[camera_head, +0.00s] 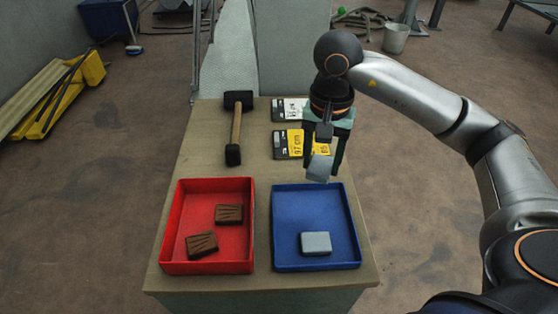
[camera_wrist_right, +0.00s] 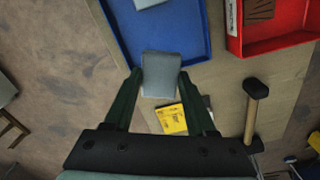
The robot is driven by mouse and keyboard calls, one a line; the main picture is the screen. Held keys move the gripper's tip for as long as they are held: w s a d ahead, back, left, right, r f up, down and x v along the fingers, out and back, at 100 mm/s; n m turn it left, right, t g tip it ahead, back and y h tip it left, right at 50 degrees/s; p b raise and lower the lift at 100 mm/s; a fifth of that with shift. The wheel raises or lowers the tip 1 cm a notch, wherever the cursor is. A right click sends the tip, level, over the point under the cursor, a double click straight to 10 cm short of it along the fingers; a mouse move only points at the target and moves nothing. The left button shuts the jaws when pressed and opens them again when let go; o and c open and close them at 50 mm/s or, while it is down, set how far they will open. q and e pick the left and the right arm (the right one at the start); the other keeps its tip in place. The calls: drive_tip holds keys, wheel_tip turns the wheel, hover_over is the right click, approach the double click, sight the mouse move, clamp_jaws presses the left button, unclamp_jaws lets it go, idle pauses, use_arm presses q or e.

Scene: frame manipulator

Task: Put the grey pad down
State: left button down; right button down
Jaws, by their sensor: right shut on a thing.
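A grey pad (camera_head: 319,169) is held between the fingers of my right gripper (camera_head: 322,166), above the table just behind the blue tray. In the right wrist view the same pad (camera_wrist_right: 161,75) sits between the two fingertips of the gripper (camera_wrist_right: 161,82), with the blue tray (camera_wrist_right: 205,40) beyond it. In the head view a second grey pad (camera_head: 316,243) lies flat inside the blue tray (camera_head: 277,220), near its front. My left gripper is not in view.
A red tray (camera_head: 178,215) with two brown blocks (camera_head: 229,213) stands left of the blue tray. A mallet (camera_head: 236,130) and two label cards (camera_head: 288,144) lie farther back on the table (camera_head: 200,150). The rear of the blue tray is bare.

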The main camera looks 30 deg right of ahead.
drive_tip(key=w+f, duration=0.3)
drive_tip(key=w, duration=0.3)
hover_over(296, 172)
drive_tip(key=f, duration=0.3)
drive_tip(key=f+p, duration=0.1)
drive_tip(key=f, duration=0.1)
drive_tip(key=shift+s, duration=0.25)
drive_tip(key=shift+w+f, duration=0.3)
drive_tip(key=shift+f, duration=0.15)
wheel_tip(296, 172, down, 2)
drive_tip(key=shift+f+p, duration=0.2)
drive_tip(key=shift+p, duration=0.1)
drive_tip(key=shift+f, duration=0.2)
drive_tip(key=shift+f, duration=0.1)
drive_tip(key=shift+d+f+b, duration=0.1)
drive_tip(key=shift+f+b, duration=0.05)
drive_tip(key=shift+b, duration=0.15)
drive_tip(key=shift+c, duration=1.1)
unclamp_jaws()
